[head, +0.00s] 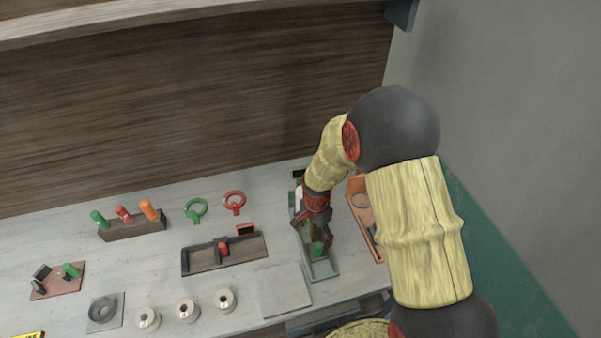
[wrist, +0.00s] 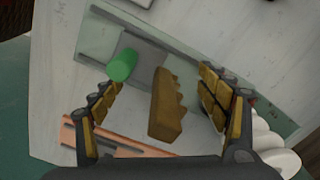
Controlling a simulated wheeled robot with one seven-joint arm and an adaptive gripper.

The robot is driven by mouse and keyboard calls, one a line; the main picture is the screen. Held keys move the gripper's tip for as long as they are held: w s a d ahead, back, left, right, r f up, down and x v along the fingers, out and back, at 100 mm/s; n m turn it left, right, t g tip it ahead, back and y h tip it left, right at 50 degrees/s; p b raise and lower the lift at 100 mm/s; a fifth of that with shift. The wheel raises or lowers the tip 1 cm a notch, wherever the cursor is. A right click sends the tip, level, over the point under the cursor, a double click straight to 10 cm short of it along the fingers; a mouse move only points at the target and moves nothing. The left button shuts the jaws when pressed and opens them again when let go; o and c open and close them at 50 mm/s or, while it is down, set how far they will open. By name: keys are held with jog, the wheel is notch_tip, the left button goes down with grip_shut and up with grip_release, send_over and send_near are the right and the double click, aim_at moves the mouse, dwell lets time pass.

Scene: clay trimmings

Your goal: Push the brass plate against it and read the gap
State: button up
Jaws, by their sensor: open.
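A brown-gold plate with a stepped edge, likely the brass plate (wrist: 167,105), shows between the fingers of my gripper (wrist: 160,82) in the wrist view. My gripper is open, with a visible space between the plate and the right finger. A green knob (wrist: 122,65) stands on a grey slide of the pale green fixture (wrist: 92,42), left of the plate. In the head view my gripper (head: 318,226) is low over the fixture (head: 324,270), behind the green knob (head: 318,248). I cannot tell whether the plate touches anything.
An orange tray (head: 354,188) lies right of the fixture. White rounded pieces (wrist: 272,148) show at the wrist view's right. A dark tray with a red knob (head: 223,248), a pale square tile (head: 285,289) and several pale spools (head: 187,310) lie left. Green and red rings (head: 234,202) lie behind.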

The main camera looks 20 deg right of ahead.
notch_tip(320, 180, up, 6)
jog(key=p, duration=0.4)
jog(key=shift+r, duration=0.2)
jog(key=s+n, duration=0.1)
jog(key=s, duration=0.1)
jog(key=s+n+g, duration=0.1)
jog(key=s+n, duration=0.1)
jog(key=shift+f, duration=0.2)
jog(key=s+r+n+t+b, duration=0.3)
jog(key=s+r, duration=0.4)
jog(key=r, duration=0.4)
jog(key=s+r+n+t+b, duration=0.3)
jog(key=s+r+n+b, duration=0.3)
jog(key=r, duration=0.6)
jog(key=shift+s+t+b, duration=0.3)
jog(key=shift+s+b, duration=0.7)
jog(key=shift+b, duration=0.25)
